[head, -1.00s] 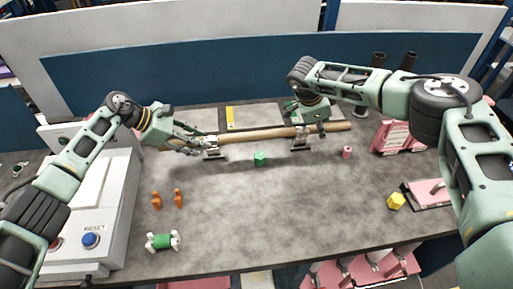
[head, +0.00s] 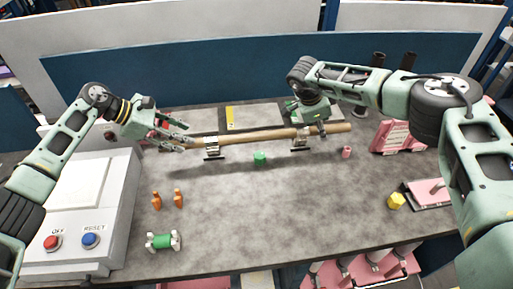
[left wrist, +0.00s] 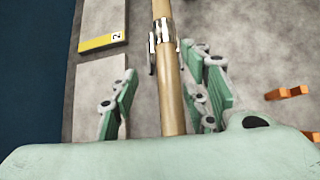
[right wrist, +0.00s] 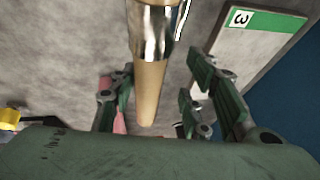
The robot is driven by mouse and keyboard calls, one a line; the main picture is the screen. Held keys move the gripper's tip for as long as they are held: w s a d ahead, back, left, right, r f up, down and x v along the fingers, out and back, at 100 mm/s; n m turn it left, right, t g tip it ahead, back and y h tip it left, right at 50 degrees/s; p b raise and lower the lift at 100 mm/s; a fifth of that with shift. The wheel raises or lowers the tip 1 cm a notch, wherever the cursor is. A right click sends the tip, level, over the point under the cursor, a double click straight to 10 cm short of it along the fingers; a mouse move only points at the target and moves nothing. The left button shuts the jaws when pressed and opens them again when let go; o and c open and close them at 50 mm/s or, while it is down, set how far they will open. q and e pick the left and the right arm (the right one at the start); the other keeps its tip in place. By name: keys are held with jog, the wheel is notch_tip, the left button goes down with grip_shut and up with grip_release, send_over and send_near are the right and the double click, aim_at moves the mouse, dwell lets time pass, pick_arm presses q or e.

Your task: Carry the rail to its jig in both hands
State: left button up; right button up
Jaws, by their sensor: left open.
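The rail (head: 258,135) is a long tan wooden rod. It lies across two metal holders, a left one (head: 213,148) and a right one (head: 300,143), near the back of the table. My left gripper (head: 187,137) is open at the rail's left end. In the left wrist view the rail (left wrist: 172,105) runs between its spread fingers, with a gap on each side. My right gripper (head: 312,122) is over the rail's right part. In the right wrist view its fingers (right wrist: 158,68) stand apart on either side of the rail (right wrist: 148,100).
A green block (head: 260,158) and a pink cylinder (head: 347,152) stand in front of the rail. A grey box with buttons (head: 65,248) is at left. The table's middle front is clear.

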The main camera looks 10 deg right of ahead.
pick_arm(q)
jog(key=shift+v, duration=1.25)
pick_arm(e)
jog(key=shift+a+r, duration=0.1)
pick_arm(q)
jog(key=shift+r, duration=0.1)
pick_arm(e)
jog(key=shift+a+r, duration=0.1)
jog(key=shift+r, duration=0.1)
jog(key=v, duration=1.1)
jog(key=shift+r, duration=0.2)
